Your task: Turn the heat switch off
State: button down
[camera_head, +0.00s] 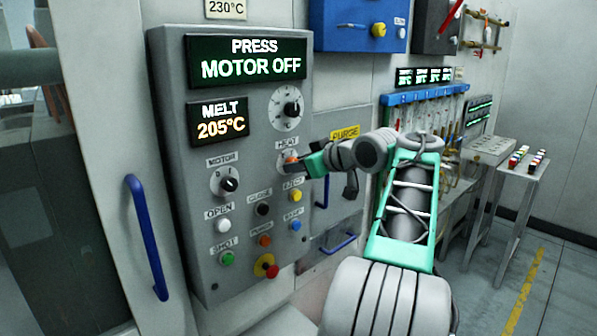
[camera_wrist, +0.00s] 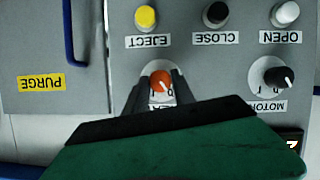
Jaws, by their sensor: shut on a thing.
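The heat switch (camera_head: 291,158) is an orange rotary knob under the HEAT label on the grey control panel (camera_head: 180,70). It also shows in the wrist view (camera_wrist: 161,81), where the panel appears upside down. My gripper (camera_wrist: 160,76) has its two dark fingers on either side of the orange knob, shut on it. The knob's white mark shows between the fingers; its exact setting is hard to read. The gripper body covers most of the HEAT label in the wrist view. In the head view my gripper (camera_head: 303,162) reaches the panel from the right.
The motor switch (camera_head: 229,184) sits left of and below the heat switch. Several push buttons, including the yellow eject button (camera_head: 296,195), lie below. The display (camera_head: 247,59) reads PRESS MOTOR OFF; another (camera_head: 217,119) reads MELT 205°C. A blue handle (camera_head: 146,237) stands left.

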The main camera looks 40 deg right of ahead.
jog(key=c, duration=1.1)
grip_release()
jog(key=shift+o, duration=0.2)
jog(key=v, duration=0.7)
jog(key=shift+s+r, duration=0.25)
jog(key=shift+s, duration=0.1)
